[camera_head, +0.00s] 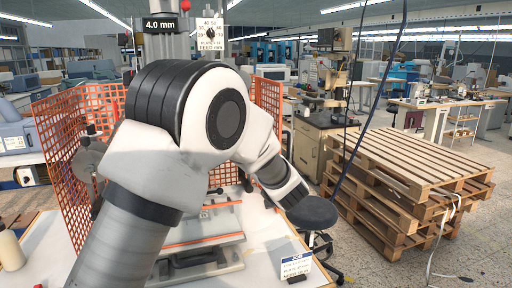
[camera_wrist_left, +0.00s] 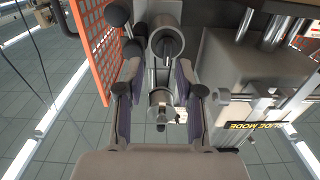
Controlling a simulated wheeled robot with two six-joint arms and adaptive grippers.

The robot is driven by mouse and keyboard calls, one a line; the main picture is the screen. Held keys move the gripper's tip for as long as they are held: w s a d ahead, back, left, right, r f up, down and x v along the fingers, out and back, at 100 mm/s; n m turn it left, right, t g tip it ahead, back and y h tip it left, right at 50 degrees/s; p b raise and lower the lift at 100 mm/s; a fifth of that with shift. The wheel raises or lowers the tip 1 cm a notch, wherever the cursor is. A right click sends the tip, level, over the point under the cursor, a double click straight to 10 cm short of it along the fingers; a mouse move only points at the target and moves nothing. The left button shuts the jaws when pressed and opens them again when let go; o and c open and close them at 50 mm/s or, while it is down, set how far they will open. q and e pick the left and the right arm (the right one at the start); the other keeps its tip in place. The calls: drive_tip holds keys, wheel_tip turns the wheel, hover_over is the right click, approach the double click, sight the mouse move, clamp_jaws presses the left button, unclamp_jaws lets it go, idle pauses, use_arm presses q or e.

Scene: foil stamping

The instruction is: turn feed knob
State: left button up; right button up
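The feed dial (camera_head: 210,34), a white plate with a small dark knob and the word FEED, is high on the press in the head view. A display (camera_head: 160,24) beside it reads 4.0 mm. My left arm covers the middle of the press, and my left gripper is hidden there. In the left wrist view my left gripper (camera_wrist_left: 158,88) has its two fingers spread apart. A grey cylindrical part (camera_wrist_left: 160,98) shows between the fingers; I cannot tell whether it is the feed knob or whether anything touches it. My right gripper is not in view.
Orange mesh guards (camera_head: 75,140) flank the press. A job card (camera_head: 297,265) stands at the table's front right; its small print is unreadable. Stacked pallets (camera_head: 408,185) and a black stool (camera_head: 312,212) are at the right.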

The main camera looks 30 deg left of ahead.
use_arm(q)
drive_tip(key=x, duration=0.2)
drive_tip(key=p+x, duration=0.1)
drive_tip(key=x, duration=0.1)
drive_tip(key=p+x, duration=0.1)
drive_tip(key=x, duration=0.1)
drive_tip(key=shift+s+a+r, duration=0.2)
drive_tip(key=shift+a+r, duration=0.05)
drive_tip(key=shift+a, duration=0.2)
drive_tip(key=shift+d, duration=0.1)
drive_tip(key=shift+s+d+r, duration=0.1)
drive_tip(key=shift+s+r, duration=0.05)
drive_tip(key=shift+r, duration=0.05)
drive_tip(key=shift+s+d+r, duration=0.1)
drive_tip(key=shift+s, duration=0.1)
clamp_jaws()
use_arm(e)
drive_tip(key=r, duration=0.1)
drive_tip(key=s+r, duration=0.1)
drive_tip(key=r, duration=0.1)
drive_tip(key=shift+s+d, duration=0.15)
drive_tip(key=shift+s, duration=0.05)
